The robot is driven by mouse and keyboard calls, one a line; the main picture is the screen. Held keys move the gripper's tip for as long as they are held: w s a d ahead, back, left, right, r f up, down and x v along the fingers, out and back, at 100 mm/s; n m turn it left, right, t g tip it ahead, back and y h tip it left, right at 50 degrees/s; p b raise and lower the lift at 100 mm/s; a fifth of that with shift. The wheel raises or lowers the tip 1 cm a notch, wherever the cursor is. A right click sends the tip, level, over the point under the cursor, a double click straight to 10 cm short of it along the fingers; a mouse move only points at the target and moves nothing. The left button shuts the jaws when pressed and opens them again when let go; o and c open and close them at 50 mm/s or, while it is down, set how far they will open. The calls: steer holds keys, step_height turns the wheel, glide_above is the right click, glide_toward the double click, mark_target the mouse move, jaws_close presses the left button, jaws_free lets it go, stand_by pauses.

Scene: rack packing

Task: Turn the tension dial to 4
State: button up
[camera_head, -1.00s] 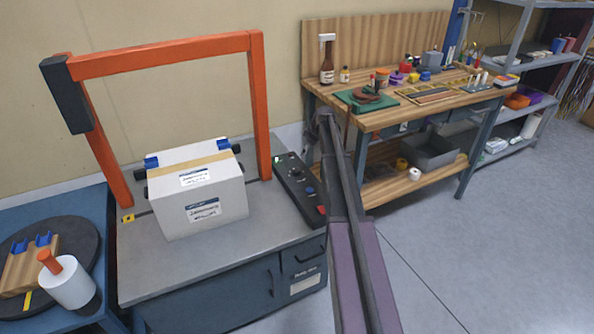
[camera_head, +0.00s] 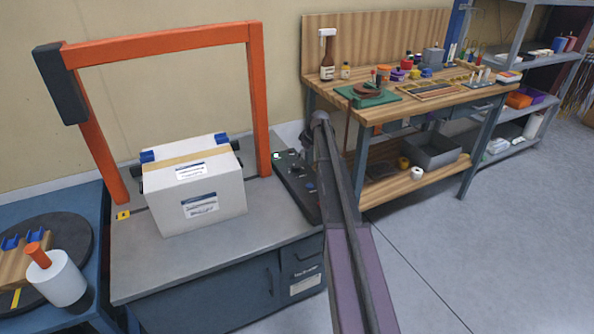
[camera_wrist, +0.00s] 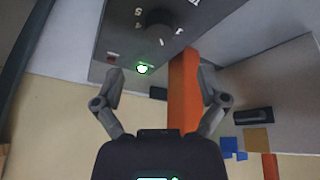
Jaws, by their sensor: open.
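The tension dial (camera_wrist: 160,20) is a dark round knob near the top edge of the wrist view, on the dark control panel (camera_wrist: 118,40). Small pale figures ring it, too blurred to read surely; a pale mark shows at its lower edge. My gripper (camera_wrist: 160,76) is open and empty, its fingers wide apart, lower in the picture than the dial and not visibly touching it. In the head view the panel (camera_head: 291,180) lies along the right side of the strapping machine's top (camera_head: 150,262). My arm covers part of it, and the dial's setting is not readable there.
A white box (camera_head: 200,208) sits on the machine under the orange arch (camera_head: 160,42). A green light (camera_wrist: 142,68) glows near the dial. A cluttered wooden workbench (camera_head: 385,110) stands to the right. A blue table (camera_head: 88,300) with a round dark platform stands left.

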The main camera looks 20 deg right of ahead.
mark_target(297, 166)
steer(key=shift+b+x, duration=3.45)
steer(key=shift+x, duration=0.6)
steer(key=c, duration=1.2)
